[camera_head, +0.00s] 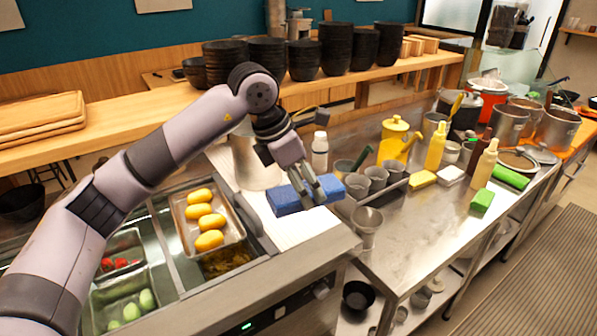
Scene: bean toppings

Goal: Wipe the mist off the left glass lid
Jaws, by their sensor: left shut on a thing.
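My left gripper (314,190) is shut on a blue sponge (285,200). It holds the sponge over the pale worktop, to the right of the food wells. The left glass lid (172,262) appears as a greenish, see-through surface over the wells at lower left, partly behind my left arm. Its edges are hard to make out, and I cannot tell how much mist is on it. My right gripper is out of view.
A tray (180,208) of yellow potatoes lies left of the sponge. Red tomatoes (120,263) and green vegetables (131,311) fill wells nearer the front. A white-capped bottle (320,151) stands close behind the gripper. Bottles and pots crowd the steel counter (420,215) at right.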

